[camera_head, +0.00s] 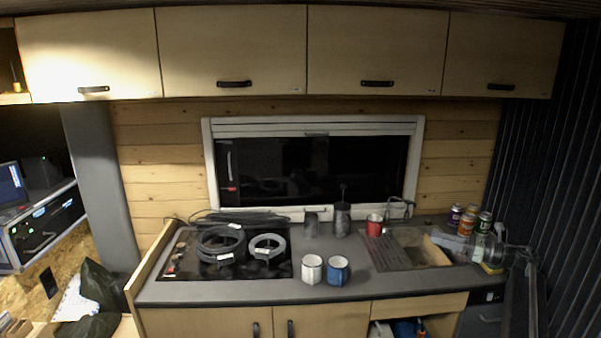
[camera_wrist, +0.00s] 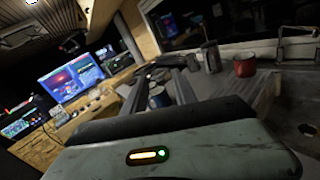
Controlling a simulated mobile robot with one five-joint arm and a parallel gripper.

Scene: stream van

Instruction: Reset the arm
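My arm comes in from the right in the head view, and my gripper (camera_head: 437,238) hangs over the right side of the sink, pointing left. In the wrist view, two dark fingers (camera_wrist: 160,78) stand apart with nothing held between them. A blue mug (camera_head: 337,270) and a white mug (camera_head: 311,269) stand side by side at the front of the counter, well left of my gripper. A red mug (camera_head: 374,225) stands behind the drainboard; it also shows in the wrist view (camera_wrist: 244,64).
The counter (camera_head: 240,291) holds a hob with coiled cables (camera_head: 221,245) at left. Several cans (camera_head: 466,222) stand at the back right near my arm. Grey containers (camera_head: 342,220) stand below the window. Cupboards hang above; a ribbed dark wall (camera_head: 560,180) bounds the right.

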